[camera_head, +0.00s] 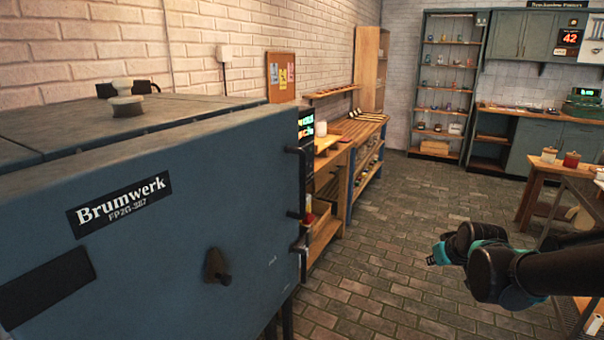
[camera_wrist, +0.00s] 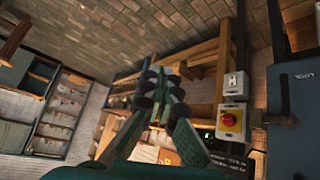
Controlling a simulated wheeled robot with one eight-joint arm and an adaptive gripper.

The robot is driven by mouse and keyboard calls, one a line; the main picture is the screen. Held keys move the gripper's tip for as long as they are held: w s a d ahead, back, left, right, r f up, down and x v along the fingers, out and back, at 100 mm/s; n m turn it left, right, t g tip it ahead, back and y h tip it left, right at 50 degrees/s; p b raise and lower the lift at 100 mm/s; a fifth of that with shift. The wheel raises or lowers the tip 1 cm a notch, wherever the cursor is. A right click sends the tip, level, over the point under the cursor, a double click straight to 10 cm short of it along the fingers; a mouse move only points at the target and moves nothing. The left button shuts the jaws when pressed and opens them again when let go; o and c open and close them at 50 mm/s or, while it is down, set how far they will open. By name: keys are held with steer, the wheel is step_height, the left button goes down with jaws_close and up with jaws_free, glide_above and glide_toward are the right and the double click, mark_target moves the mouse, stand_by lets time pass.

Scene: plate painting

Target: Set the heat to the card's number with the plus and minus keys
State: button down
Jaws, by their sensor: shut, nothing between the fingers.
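The blue-grey kiln (camera_head: 190,225) marked "Brumwerk" fills the left of the head view. A lit panel (camera_head: 306,122) shows edge-on at its far right end; no plus or minus keys can be made out. No number card can be identified. My gripper (camera_head: 438,254) is over the brick floor, right of the kiln and well apart from it. In the wrist view my gripper's fingers (camera_wrist: 162,74) are shut and empty.
A wooden bench (camera_head: 355,135) runs along the left wall beyond the kiln. A corkboard (camera_head: 281,76) holds coloured papers. A wooden table (camera_head: 545,168) stands at the right. The floor between is clear. The wrist view shows a red knob on a yellow box (camera_wrist: 232,121).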

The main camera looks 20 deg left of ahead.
steer(key=w+a+r+n+t+y, duration=0.1)
steer(key=a+r, duration=0.4)
steer(key=a, duration=0.5)
steer(key=w+a+r+n+t+y, duration=0.1)
steer(key=w+a+r+n+y, duration=0.2)
steer(key=w+a, duration=0.3)
steer(key=w+a+r+n+t+y, duration=0.1)
steer(key=w+a+r+n+y, duration=0.2)
steer(key=a, duration=1.3)
step_height(320, 180, up, 4)
steer(key=shift+w+a+f+n, duration=0.25)
steer(key=shift+w+n, duration=0.15)
steer(key=shift+n, duration=0.3)
steer(key=a, duration=0.8)
steer(key=shift+w+a, duration=0.35)
steer(key=shift+a, duration=0.4)
